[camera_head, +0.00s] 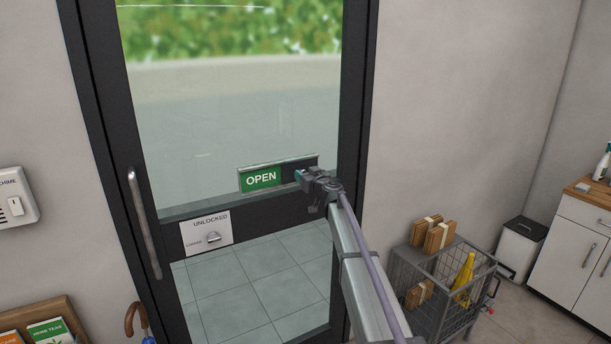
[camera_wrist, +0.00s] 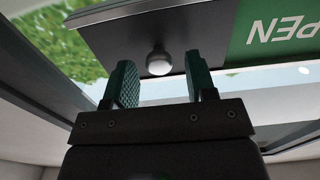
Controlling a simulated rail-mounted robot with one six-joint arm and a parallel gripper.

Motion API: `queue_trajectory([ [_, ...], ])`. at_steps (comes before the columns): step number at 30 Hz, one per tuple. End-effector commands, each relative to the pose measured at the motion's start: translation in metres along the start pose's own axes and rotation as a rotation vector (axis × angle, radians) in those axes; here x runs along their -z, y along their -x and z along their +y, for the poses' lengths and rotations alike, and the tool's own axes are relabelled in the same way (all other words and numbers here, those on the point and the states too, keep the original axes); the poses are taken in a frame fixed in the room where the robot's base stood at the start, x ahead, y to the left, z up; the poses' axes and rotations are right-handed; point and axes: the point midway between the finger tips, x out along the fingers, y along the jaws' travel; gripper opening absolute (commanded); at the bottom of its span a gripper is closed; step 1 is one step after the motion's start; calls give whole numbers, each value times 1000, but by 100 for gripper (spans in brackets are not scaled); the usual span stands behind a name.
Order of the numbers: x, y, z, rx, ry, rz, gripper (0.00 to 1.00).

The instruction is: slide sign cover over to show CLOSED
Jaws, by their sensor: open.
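The sign (camera_head: 278,164) is on the glass door. Its left half shows a green panel (camera_head: 261,179) reading OPEN, and its right half is hidden by a dark sliding cover (camera_head: 290,170). In the wrist view the cover (camera_wrist: 115,40) carries a round pale knob (camera_wrist: 159,62), and the green panel (camera_wrist: 275,38) appears upside down on the right. My gripper (camera_head: 303,177) is at the cover's right part. Its fingers (camera_wrist: 160,78) are open, one on each side of the knob, with gaps visible; how deep the knob sits between them is unclear.
The door (camera_head: 92,115) has a vertical handle (camera_head: 143,222) and an UNLOCKED plate (camera_head: 206,234) below the sign. A wire cart (camera_head: 440,285) with boxes and a yellow bottle stands at the right. The glass left of the sign is clear.

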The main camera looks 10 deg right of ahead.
Motion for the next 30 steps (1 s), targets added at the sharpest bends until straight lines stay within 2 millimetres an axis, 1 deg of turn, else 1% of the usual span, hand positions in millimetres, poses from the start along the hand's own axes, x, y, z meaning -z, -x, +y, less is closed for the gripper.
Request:
queue_trajectory([
  [1,0,-4,0,0,0,0,51],
  [7,0,-4,0,0,0,0,51],
  [8,0,-3,0,0,0,0,49],
  [23,0,-3,0,0,0,0,1],
  [24,0,-3,0,0,0,0,0],
  [30,0,-3,0,-1,0,0,0],
])
